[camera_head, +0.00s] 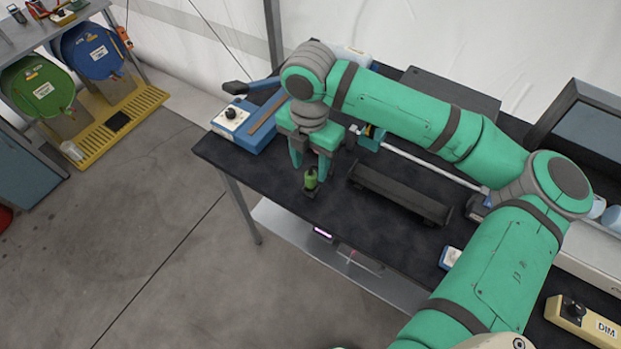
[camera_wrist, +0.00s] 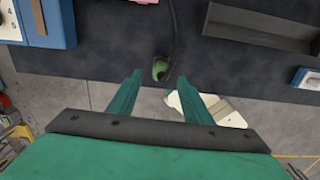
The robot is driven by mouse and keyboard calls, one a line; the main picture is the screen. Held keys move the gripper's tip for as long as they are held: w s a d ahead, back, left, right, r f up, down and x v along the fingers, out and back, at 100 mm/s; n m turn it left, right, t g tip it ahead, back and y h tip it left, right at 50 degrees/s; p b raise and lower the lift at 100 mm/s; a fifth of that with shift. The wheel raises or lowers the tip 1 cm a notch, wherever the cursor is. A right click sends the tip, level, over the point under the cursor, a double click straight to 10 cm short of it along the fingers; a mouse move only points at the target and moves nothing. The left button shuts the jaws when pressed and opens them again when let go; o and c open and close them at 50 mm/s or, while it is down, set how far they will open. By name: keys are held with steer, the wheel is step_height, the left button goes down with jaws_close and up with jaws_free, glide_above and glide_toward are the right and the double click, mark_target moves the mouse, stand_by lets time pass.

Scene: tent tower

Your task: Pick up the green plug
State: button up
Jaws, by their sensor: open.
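The green plug (camera_head: 311,178) stands on the black table (camera_head: 265,185) near its front edge, on a small dark base. In the wrist view the green plug (camera_wrist: 160,69) shows just beyond my fingertips, roughly centred between them, with a dark cable or strip beside it. My gripper (camera_head: 311,165) is open, its fingers pointing down right at the plug in the head view. In the wrist view my gripper (camera_wrist: 159,78) has its two green fingers spread apart with nothing between the tips. I cannot tell whether a finger touches the plug.
A long dark tray (camera_head: 400,195) lies to the right of the plug. A blue box with a black knob (camera_head: 240,125) stands at the table's left end. A small white-and-blue box (camera_head: 450,257) sits near the front edge. Bare table surrounds the plug on its left.

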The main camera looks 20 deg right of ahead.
mark_target(311, 174)
steer(key=shift+d+f, duration=0.15)
steer(key=shift+f, duration=3.2)
steer(key=c, duration=1.1)
steer(key=shift+r, duration=0.1)
steer(key=shift+c, duration=0.2)
